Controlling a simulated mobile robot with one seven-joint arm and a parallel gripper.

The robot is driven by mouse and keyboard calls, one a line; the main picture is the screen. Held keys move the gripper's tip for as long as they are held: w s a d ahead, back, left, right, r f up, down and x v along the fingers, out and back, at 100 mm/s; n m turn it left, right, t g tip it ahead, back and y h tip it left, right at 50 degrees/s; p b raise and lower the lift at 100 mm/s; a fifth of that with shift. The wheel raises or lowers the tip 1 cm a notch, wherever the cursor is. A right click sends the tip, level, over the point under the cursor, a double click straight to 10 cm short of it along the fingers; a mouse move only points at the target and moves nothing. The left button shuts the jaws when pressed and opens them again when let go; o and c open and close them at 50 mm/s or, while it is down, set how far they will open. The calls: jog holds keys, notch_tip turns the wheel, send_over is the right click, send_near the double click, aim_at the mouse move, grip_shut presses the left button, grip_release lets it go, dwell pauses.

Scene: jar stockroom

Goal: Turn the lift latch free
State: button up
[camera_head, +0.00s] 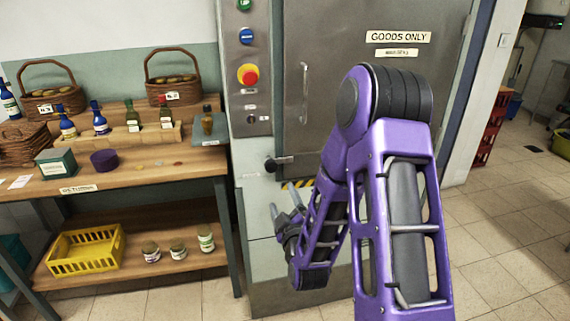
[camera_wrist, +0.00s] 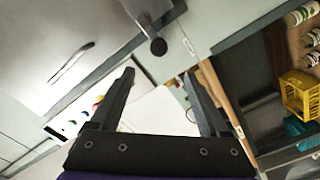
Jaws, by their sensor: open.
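The lift latch (camera_head: 281,162) is a dark knob with a lever pointing right, on the grey lift front below the button panel. It also shows in the wrist view (camera_wrist: 158,46), beyond and above the fingertips. The steel lift door (camera_head: 330,80) carries a "GOODS ONLY" sign and a vertical bar handle (camera_head: 304,92). My gripper (camera_head: 285,207) is below the latch in the head view and apart from it. In the wrist view its two fingers (camera_wrist: 159,82) are spread with nothing between them.
A button panel (camera_head: 247,105) with a red stop button is above the latch. A wooden bench (camera_head: 200,165) with baskets, bottles and a green box stands at the left. Its lower shelf holds a yellow crate (camera_head: 112,238) and several jars. The floor at the right is mostly clear.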

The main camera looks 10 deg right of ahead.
aim_at(272, 168)
jog(key=w, duration=1.7)
jog(key=shift+w+d+p, duration=0.1)
jog(key=shift+p, duration=0.3)
grip_shut()
